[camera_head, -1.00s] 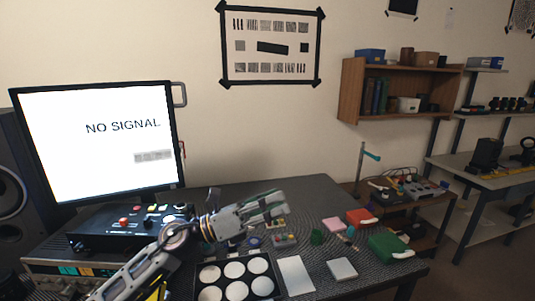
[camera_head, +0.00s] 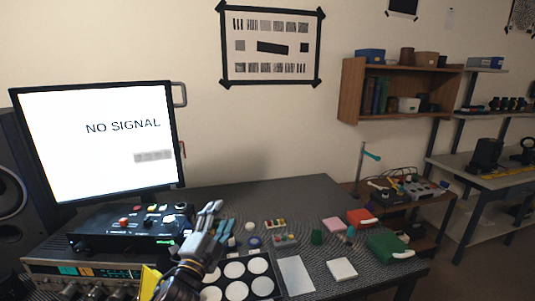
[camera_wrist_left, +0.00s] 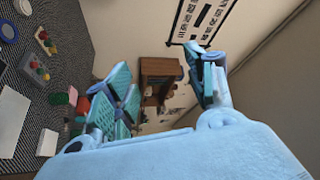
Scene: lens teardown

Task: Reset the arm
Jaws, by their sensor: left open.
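My left gripper (camera_head: 217,222) is in the lower left of the head view, its fingers pointing up and away over the table beside the black control box. It is open, and nothing shows between its fingers. In the left wrist view the blue-lit fingers (camera_wrist_left: 165,85) stand well apart, with the wall and the shelf visible between them. My right gripper is in neither view.
The dark table (camera_head: 310,195) holds a black tray with white discs (camera_head: 235,270), a white sheet (camera_head: 296,274), a white block (camera_head: 342,268), a green case (camera_head: 388,247) and several small parts. A monitor (camera_head: 95,140) and a control box (camera_head: 130,228) stand at left.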

